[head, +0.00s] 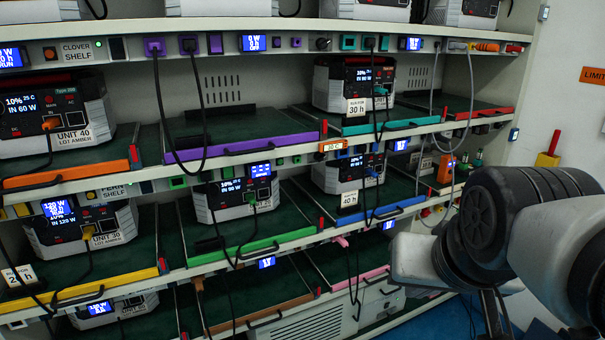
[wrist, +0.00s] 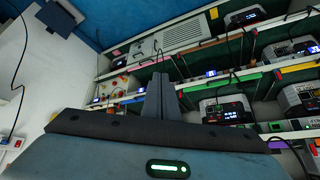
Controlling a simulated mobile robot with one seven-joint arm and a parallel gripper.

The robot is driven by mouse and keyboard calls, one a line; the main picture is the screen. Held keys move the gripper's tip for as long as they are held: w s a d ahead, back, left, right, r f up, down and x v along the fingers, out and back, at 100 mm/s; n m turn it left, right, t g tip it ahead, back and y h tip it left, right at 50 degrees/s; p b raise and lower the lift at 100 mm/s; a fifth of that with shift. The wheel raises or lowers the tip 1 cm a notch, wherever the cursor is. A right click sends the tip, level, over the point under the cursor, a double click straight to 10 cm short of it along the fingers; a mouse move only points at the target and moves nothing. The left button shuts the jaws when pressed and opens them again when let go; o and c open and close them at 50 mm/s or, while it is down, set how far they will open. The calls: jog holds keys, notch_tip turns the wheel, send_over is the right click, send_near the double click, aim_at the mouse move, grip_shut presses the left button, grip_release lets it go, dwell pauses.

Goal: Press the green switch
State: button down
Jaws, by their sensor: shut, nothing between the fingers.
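Several small green fittings sit on the shelf edges in the head view. One green fitting (head: 178,182) is on the middle shelf edge, left of centre, and another (head: 296,159) is farther right on that edge. Teal-green fittings (head: 347,42) are on the top shelf edge. They are too small to tell which is a switch. My gripper (wrist: 159,80) shows in the wrist view with its fingers shut together and empty, pointing toward the racks and apart from them. The gripper is not seen in the head view, where only my arm shows at the right.
Black cables hang across the shelf fronts. A white wall (head: 565,110) stands at the right. Blue floor (head: 425,325) shows below.

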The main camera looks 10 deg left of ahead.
jog(key=w+a+r+m+t+y+b, duration=0.1)
jog(key=w+a+m+t+b, duration=0.1)
jog(key=w+a, duration=0.5)
jog(key=w+a+m+t+y+b, duration=0.1)
jog(key=w+a+t+y+b, duration=0.1)
jog(key=w+a, duration=0.5)
jog(key=w+a+m+t+y+b, duration=0.1)
jog(key=w+a+m, duration=0.3)
jog(key=a, duration=0.5)
jog(key=w+a+m+t+y+b, duration=0.1)
jog(key=w+a+m+y+b, duration=0.1)
jog(key=w+a+m+y, duration=0.2)
jog(key=w+a, duration=0.3)
jog(key=a, duration=0.1)
jog(key=shift+a+f+t+b, duration=0.35)
jog(key=shift+f+t, duration=0.05)
